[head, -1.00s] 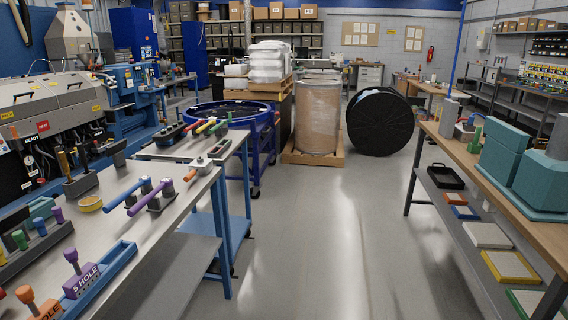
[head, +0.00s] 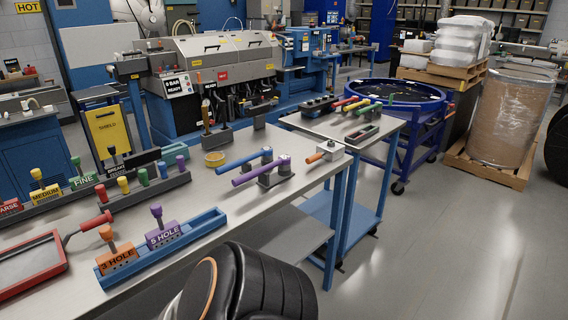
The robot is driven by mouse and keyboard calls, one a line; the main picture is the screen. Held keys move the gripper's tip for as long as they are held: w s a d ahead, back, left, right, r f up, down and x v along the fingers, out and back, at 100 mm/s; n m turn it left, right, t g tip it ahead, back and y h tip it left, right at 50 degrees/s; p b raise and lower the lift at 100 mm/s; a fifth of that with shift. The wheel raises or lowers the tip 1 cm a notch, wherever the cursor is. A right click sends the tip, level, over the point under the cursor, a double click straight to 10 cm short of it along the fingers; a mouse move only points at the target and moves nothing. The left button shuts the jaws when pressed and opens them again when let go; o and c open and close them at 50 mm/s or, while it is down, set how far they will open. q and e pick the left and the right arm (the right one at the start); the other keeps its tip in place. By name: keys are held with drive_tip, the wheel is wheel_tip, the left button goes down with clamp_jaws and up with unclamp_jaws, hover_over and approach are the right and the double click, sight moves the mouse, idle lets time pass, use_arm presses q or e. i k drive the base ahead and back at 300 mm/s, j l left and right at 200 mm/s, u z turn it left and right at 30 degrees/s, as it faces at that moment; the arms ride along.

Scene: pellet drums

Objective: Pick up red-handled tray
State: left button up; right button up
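A red-framed tray (head: 32,264) with a grey flat inside lies at the near left of the metal bench in the head view. Its left part is cut off by the picture edge. Its red handle (head: 88,226) points right and away from me, towards the blue rack. A black rounded link of my own arm shows at the bottom centre, beside the bench's front edge. Neither gripper shows, and nothing is seen touching the tray.
Right of the tray, a blue rack (head: 205,222) holds the orange 3 HOLE block (head: 118,257) and purple 5 HOLE block (head: 167,234). Behind is a grey rack with several coloured-knob pieces. The floor (head: 440,240) right of the bench is clear.

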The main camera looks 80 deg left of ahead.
sight(27, 264)
drive_tip(key=z, duration=4.55)
